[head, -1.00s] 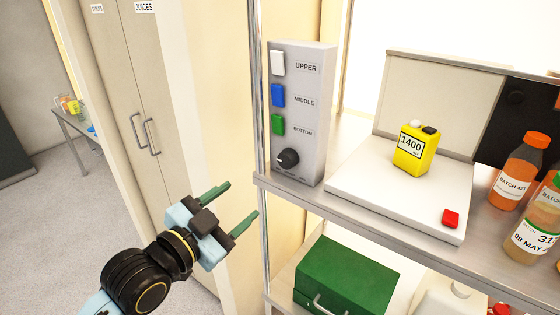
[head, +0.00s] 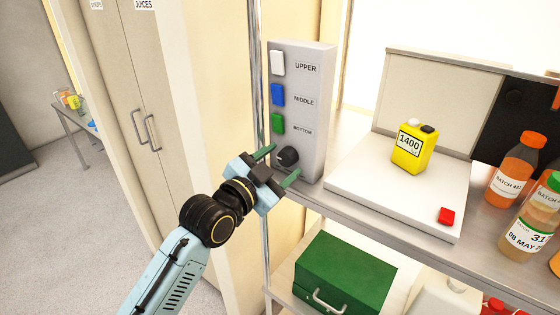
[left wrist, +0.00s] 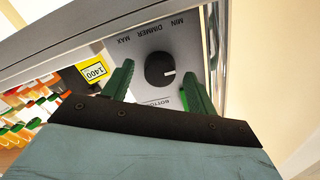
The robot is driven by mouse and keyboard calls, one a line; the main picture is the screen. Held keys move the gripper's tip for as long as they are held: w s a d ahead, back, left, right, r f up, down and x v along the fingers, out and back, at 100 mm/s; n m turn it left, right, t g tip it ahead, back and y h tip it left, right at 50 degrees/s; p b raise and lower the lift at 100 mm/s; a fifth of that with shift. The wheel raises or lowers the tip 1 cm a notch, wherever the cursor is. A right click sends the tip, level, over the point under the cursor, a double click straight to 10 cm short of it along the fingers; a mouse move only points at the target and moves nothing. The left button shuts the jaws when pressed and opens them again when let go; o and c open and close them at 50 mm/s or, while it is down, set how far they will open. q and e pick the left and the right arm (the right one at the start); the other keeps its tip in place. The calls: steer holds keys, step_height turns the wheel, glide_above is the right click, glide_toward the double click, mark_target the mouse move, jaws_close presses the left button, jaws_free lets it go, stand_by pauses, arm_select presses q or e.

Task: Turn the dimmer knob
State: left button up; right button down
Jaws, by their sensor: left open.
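The black dimmer knob (head: 288,157) sits at the bottom of the grey switch panel (head: 312,150), below the BOTTOM label. In the left wrist view the knob (left wrist: 160,69) has a white pointer mark, with MIN, DIMMER and MAX printed around it. My left gripper (head: 278,165) is open, its green fingers at the knob in the head view. In the left wrist view the fingers (left wrist: 158,85) lie on either side of the knob's near edge, apart from it. Contact is not visible. My right gripper is not in view.
White, blue and green switches (head: 278,95) line the panel above the knob. A metal post (head: 257,90) stands just left of it. A white scale (head: 400,195) with a yellow container (head: 412,150) and juice bottles (head: 513,170) are to the right. A green box (head: 345,275) sits below.

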arm_select(q)
steer(key=shift+w+d, duration=0.15)
steer(key=c, duration=1)
steer(key=shift+r+n+p, duration=0.1)
steer(key=shift+n+p, duration=0.5)
steer(key=shift+p, duration=0.15)
steer(key=shift+n+p, duration=0.35)
steer(key=shift+n, duration=0.45)
